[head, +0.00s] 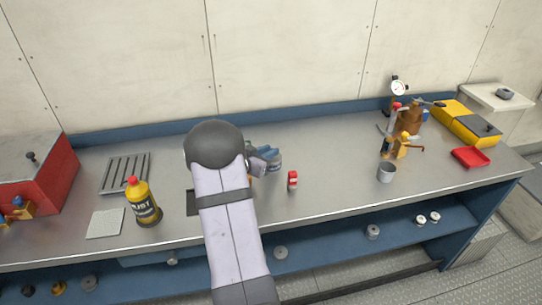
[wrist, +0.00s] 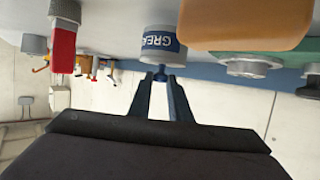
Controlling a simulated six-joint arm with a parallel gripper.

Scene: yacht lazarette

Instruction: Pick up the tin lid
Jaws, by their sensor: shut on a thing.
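A grease tin (wrist: 160,42) with a white and blue label shows upside down in the wrist view. Its lid (wrist: 165,64) is a narrow grey-blue band at the end nearest my fingers. My gripper (wrist: 162,72) is shut on the tin lid, with both dark fingertips close together at its middle. Whether the lid is apart from the tin cannot be told. In the head view the tin (head: 274,161) stands on the bench just right of my arm. My arm hides most of my gripper there.
A small red and white item (head: 292,180) stands right of the tin. An orange block (wrist: 245,22) is close beside it in the wrist view. A yellow bottle (head: 143,203) stands left of my arm. A grey cup (head: 386,173) and red tray (head: 470,157) are farther right on the steel bench (head: 335,150).

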